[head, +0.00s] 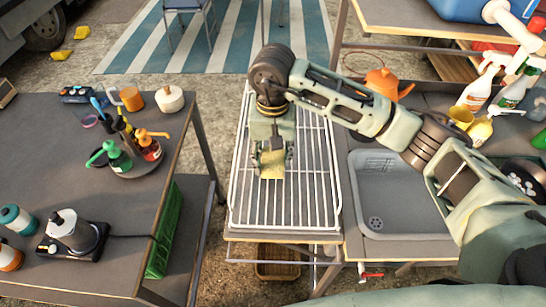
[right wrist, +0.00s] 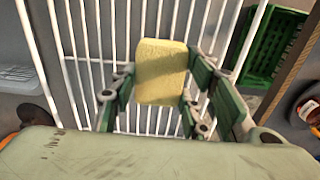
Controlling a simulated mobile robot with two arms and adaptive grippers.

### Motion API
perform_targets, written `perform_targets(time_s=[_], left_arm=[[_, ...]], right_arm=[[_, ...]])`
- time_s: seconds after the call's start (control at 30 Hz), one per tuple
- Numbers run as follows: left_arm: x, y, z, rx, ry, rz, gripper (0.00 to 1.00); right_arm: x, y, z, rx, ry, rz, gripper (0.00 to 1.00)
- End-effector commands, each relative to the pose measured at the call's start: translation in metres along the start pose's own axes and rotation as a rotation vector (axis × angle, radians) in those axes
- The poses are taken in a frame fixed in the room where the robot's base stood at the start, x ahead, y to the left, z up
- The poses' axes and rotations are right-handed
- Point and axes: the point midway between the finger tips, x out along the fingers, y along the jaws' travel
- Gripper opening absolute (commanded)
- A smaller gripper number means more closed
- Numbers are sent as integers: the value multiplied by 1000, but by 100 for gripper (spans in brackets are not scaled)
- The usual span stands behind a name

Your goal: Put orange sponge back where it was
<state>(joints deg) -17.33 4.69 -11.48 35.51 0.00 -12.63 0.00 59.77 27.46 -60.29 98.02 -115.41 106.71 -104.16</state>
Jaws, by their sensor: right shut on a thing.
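My right gripper (head: 271,163) is shut on a pale yellow sponge (head: 271,174), over the white wire rack (head: 332,205). In the right wrist view the sponge (right wrist: 161,70) stands out between the two fingers, with the rack's bars behind it. I cannot tell whether the sponge touches the bars. The held sponge looks yellow, and I see no clearly orange sponge. My left gripper is not in view.
A sink (head: 400,215) lies right of the rack, with spray bottles (head: 475,88) and an orange watering can (head: 385,82) behind it. The left table (head: 60,175) holds bottles, a mug and a kettle. A green crate (head: 163,230) sits below its edge. The rack is otherwise bare.

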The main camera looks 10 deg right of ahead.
Motion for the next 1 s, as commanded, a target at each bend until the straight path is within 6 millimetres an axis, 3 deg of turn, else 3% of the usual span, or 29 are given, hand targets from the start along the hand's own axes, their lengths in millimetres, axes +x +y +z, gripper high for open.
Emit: perform_targets(time_s=[0.2, 0.57, 0.6, 0.8, 1.0], left_arm=[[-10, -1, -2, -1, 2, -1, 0], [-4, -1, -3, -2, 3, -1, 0], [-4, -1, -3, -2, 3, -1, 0], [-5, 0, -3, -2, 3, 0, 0], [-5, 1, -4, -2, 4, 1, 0]], right_arm=[[22, 0, 0, -1, -1, -1, 18], [28, 0, 0, -1, 1, 0, 18], [27, 0, 0, -1, 1, 0, 43], [26, 0, 0, -1, 0, 0, 61], [26, 0, 0, -1, 0, 0, 61]])
